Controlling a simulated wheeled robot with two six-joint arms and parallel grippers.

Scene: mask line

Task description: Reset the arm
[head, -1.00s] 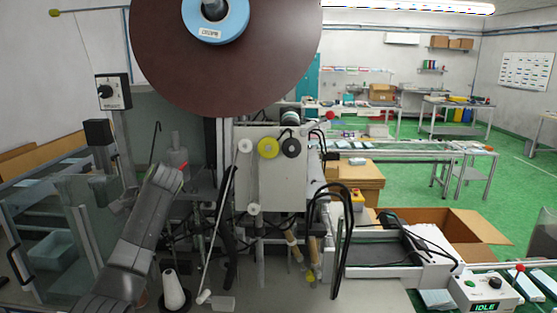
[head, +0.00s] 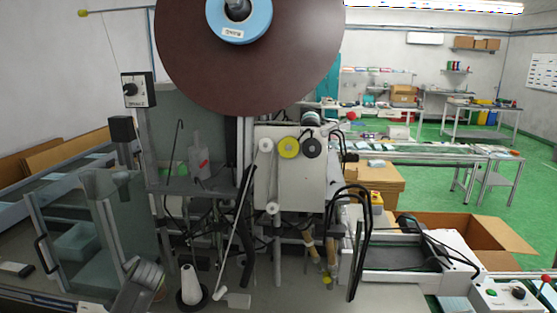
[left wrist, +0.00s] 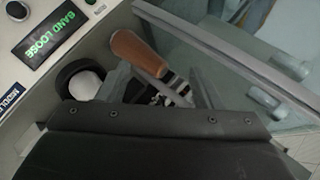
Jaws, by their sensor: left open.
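Beyond the fingers is a brown-handled part (left wrist: 138,52), and I see nothing held. My right arm and gripper are in neither view.
A glass-sided guard (head: 70,235) stands at the left, with the white cone spool (head: 190,284) near my arm. The machine with its large brown reel (head: 245,75) fills the middle. In the wrist view a green "BAND LOOSE" display (left wrist: 55,35) is at upper left.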

